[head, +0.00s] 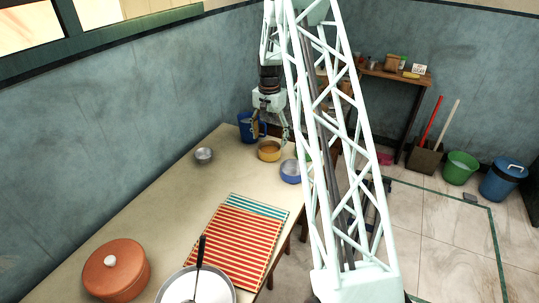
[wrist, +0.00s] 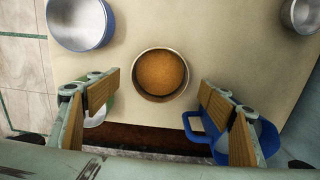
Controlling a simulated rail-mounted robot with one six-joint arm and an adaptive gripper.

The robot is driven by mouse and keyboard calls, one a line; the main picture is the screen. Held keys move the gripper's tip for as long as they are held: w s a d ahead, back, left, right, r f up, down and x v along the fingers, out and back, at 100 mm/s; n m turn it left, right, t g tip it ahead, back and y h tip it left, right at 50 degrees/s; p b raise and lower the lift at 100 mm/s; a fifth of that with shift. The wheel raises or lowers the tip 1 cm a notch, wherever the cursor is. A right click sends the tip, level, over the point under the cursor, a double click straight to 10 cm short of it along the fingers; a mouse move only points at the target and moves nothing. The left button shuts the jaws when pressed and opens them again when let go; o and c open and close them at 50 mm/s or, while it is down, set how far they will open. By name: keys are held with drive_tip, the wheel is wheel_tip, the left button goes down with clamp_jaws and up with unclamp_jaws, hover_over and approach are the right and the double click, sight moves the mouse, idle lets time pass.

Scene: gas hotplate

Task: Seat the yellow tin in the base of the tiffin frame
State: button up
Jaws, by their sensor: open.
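The yellow tin (head: 269,151) stands on the table near its far end. In the wrist view, I look down into the same yellow tin (wrist: 160,72), which is round and orange-yellow inside with a pale rim. My gripper (head: 270,130) is above the tin; its two wood-faced fingers (wrist: 158,90) are open, wide apart and empty, with the tin ahead between them. I cannot make out the tiffin frame for certain in either view; my arm's lattice hides part of the table's right edge.
A blue tin (head: 291,171) and a steel tin (head: 204,155) stand on either side. A blue jug (wrist: 205,142) is close by the right finger, and a green thing (wrist: 101,112) is by the left. A striped cloth (head: 232,245), pan (head: 180,290) and orange pot (head: 115,275) lie nearer.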

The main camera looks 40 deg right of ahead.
sight(270, 147)
drive_tip(key=shift+f, duration=0.1)
drive_tip(key=shift+f+b, duration=0.75)
drive_tip(key=shift+f, duration=1.75)
drive_tip(key=shift+c, duration=0.8)
drive_tip(key=c, duration=0.9)
drive_tip(key=shift+r, duration=0.1)
drive_tip(key=shift+r+p, duration=1.05)
drive_tip(key=shift+r, duration=3.9)
